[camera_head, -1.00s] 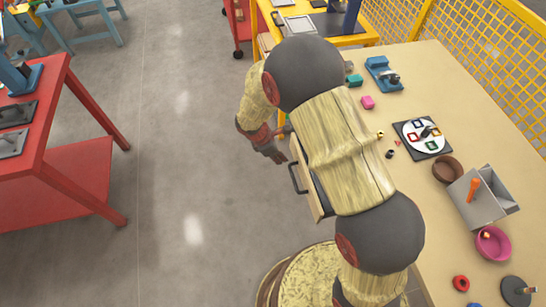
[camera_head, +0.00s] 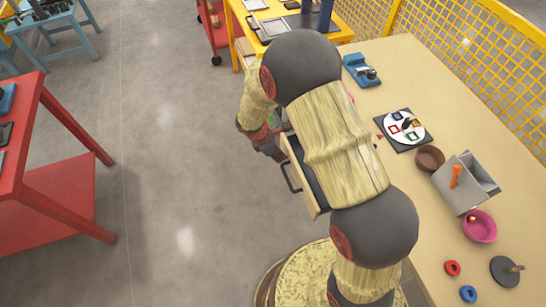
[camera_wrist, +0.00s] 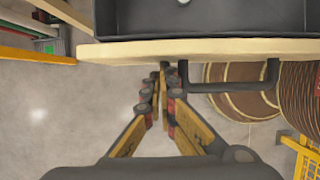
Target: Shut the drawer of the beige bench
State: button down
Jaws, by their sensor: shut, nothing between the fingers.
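The beige bench (camera_head: 440,85) runs along the right in the head view. Its drawer (camera_head: 313,192) stands partly open on the left side, with a dark bar handle (camera_head: 290,178). My arm covers much of the drawer from above. In the wrist view the drawer front (camera_wrist: 215,50) crosses the top, with the dark inside behind it and the handle (camera_wrist: 232,86) at right. My gripper (camera_wrist: 164,72) is shut and empty, its tips at the outer face of the front, just left of the handle. Whether they touch is unclear. My gripper is mostly hidden in the head view.
A red table (camera_head: 60,185) stands at left. The floor between is clear.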

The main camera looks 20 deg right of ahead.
jog(key=d+p, duration=0.1)
jog(key=d, duration=0.5)
jog(key=w+d+p, duration=0.1)
jog(key=d, duration=0.5)
jog(key=d+p, duration=0.2)
jog(key=d, duration=0.4)
jog(key=shift+w+d, duration=0.4)
jog(key=shift+a, duration=0.55)
jog(key=a, duration=0.3)
jog(key=shift+s+a+p, duration=0.15)
jog(key=shift+s+p, duration=0.05)
jog(key=shift+p, duration=0.15)
jog(key=p+v, duration=0.3)
jog(key=v, duration=0.6)
jog(key=shift+r, duration=0.45)
